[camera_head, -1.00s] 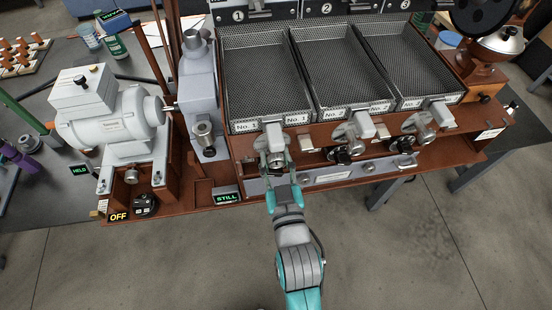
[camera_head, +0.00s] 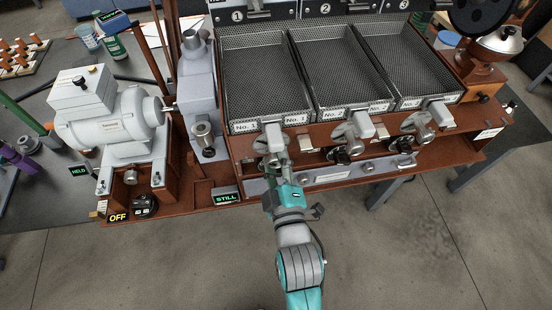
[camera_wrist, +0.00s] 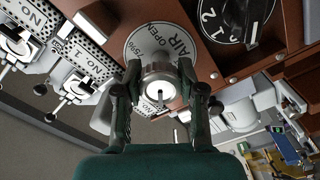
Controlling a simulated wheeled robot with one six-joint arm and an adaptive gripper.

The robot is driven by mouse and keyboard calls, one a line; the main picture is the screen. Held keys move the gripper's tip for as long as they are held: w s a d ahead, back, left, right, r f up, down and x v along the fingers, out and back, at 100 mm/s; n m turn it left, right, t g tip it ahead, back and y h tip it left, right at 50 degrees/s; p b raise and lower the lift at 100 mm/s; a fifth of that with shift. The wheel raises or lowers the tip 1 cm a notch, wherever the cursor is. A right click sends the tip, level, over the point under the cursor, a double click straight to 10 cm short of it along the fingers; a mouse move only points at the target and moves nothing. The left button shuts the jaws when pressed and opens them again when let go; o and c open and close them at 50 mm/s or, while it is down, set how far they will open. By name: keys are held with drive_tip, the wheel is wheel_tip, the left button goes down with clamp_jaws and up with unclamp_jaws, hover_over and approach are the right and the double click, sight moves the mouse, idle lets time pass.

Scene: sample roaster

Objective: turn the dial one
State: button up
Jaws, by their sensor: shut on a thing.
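In the wrist view a round silver knob (camera_wrist: 160,86) stands on a round grey plate (camera_wrist: 146,38) marked AIR, OPEN and 75%. My gripper (camera_wrist: 160,72) has one finger on each side of the knob and is shut on it. The head view shows my gripper (camera_head: 279,168) at the rack's front, below the tray labelled No. 1 (camera_head: 259,122). There the fingers and wrist hide the knob. A black dial (camera_wrist: 250,22) with white numbers, 1 and 2 among them, is beside the plate at the wrist view's upper right.
Two more mesh trays stand to the right, with black knobs (camera_head: 341,155) and round plates (camera_head: 414,124) below them. A grey motor (camera_head: 118,122) and signs reading OFF (camera_head: 118,217) and STILL (camera_head: 227,198) are at left. Open floor (camera_head: 400,240) lies in front.

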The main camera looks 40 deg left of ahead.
drive_tip(key=n, duration=0.6)
drive_tip(key=shift+n, duration=0.3)
drive_tip(key=n, duration=0.6)
drive_tip(key=shift+n, duration=0.3)
drive_tip(key=o, duration=1.2)
drive_tip(key=v, duration=1.2)
